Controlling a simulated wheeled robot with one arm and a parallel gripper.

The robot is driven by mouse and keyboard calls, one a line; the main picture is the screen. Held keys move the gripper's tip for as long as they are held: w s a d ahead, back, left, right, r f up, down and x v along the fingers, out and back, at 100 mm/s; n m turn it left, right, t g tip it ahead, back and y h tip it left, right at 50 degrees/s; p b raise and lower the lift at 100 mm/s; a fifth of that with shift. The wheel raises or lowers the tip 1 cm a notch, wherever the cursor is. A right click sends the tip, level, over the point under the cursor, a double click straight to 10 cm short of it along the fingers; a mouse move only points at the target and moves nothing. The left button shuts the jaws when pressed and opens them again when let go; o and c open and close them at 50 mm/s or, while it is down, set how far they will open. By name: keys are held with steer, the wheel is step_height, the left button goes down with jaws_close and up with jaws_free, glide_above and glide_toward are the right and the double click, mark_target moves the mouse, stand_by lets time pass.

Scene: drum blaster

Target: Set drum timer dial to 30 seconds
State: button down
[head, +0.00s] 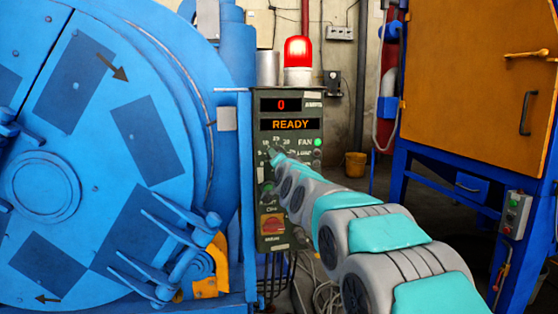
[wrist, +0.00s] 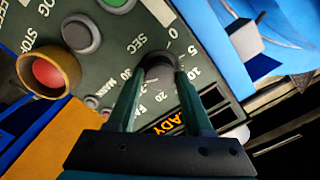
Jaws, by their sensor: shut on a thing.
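The timer dial (wrist: 160,66) is a dark round knob with SEC beside it and a printed scale around it. On the scale 0, 5, 10, 20 and 30 can be read. My gripper (wrist: 157,78) is shut on the dial, one finger on each side. The fingers cover part of the scale, and I cannot tell where the dial points. In the head view my gripper (head: 275,155) is at the dial on the grey-green control panel (head: 262,228), hiding most of it.
A red stop button (wrist: 47,73) in a yellow collar, a grey button (wrist: 80,33) and a green button (wrist: 117,3) are near the dial. The blue drum machine (head: 45,190) is left of the panel. A lit red beacon (head: 298,52) stands above; an orange cabinet (head: 480,80) is at right.

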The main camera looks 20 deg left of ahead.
steer(key=shift+f+m, duration=0.25)
steer(key=shift+m, duration=0.05)
steer(key=shift+c, duration=1.6)
jaws_free()
steer(key=shift+r, duration=0.1)
steer(key=shift+s+d+r, duration=0.1)
steer(key=shift+s, duration=0.05)
steer(key=v, duration=0.7)
steer(key=shift+s+b, duration=0.2)
steer(key=shift+b, duration=0.25)
steer(key=shift+d, duration=0.1)
